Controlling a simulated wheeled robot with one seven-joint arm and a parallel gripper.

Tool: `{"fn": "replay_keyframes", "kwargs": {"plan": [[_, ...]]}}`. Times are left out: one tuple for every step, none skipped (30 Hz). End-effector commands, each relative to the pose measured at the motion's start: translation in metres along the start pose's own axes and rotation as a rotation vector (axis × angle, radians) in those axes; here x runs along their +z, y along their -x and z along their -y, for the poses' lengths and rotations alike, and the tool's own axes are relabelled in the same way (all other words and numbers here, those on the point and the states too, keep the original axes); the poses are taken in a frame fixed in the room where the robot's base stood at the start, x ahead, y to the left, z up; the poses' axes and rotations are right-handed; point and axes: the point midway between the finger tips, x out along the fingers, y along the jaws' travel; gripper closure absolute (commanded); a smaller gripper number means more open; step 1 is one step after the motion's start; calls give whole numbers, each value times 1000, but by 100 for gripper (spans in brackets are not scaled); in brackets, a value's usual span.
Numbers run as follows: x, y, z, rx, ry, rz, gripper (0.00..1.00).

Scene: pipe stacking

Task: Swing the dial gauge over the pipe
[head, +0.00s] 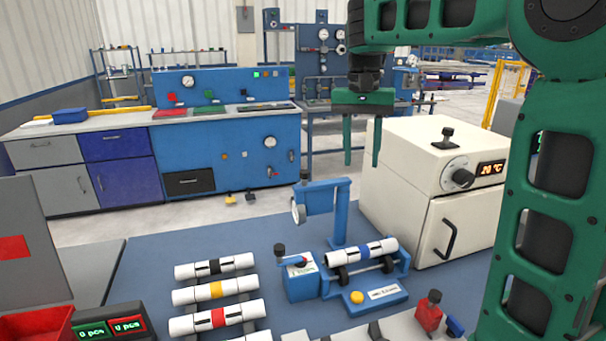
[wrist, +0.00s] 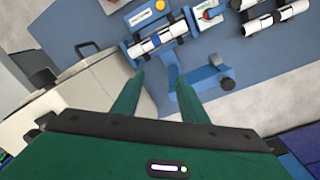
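The dial gauge (head: 299,208) hangs at the left end of a blue swing arm (head: 322,197) on an upright blue post (head: 339,220). It sits off to the left, not above the pipe. The pipe (head: 362,253), white with a blue band, lies in a blue cradle below the post. In the wrist view the pipe (wrist: 157,43) and the swing arm with the gauge (wrist: 227,84) both show. My green gripper (head: 361,164) is open and empty, fingers pointing down, above and slightly right of the post. Both fingers (wrist: 160,78) show in the wrist view.
A white oven (head: 425,195) stands close on the right. A blue box with a red-and-blue lever (head: 301,280) stands left of the cradle. Three banded pipes (head: 217,291) lie on a rack at left. A yellow button (head: 357,297) is in front. The blue mat behind the gauge is clear.

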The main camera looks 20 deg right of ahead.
Motion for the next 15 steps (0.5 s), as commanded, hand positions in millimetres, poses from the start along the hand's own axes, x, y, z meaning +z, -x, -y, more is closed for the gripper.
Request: {"fn": "replay_keyframes", "kwargs": {"plan": [[-7, 7, 27, -6, 4, 2, 60], [-10, 12, 40, -11, 2, 2, 60], [-12, 17, 57, -17, -1, 6, 60], [-14, 20, 69, -21, -2, 8, 60], [-15, 24, 79, -26, -4, 10, 60], [-16, 27, 93, -32, -6, 14, 60], [-16, 29, 102, -36, -7, 16, 60], [-17, 32, 110, -40, -9, 19, 60], [-17, 34, 118, -44, -11, 22, 60], [-17, 35, 124, -47, -11, 24, 60], [-16, 36, 128, -50, -12, 25, 60], [-16, 37, 133, -52, -12, 28, 60], [-16, 38, 136, -53, -13, 29, 60], [-16, 37, 138, -54, -14, 30, 60], [-16, 37, 139, -55, -15, 31, 60]]}}
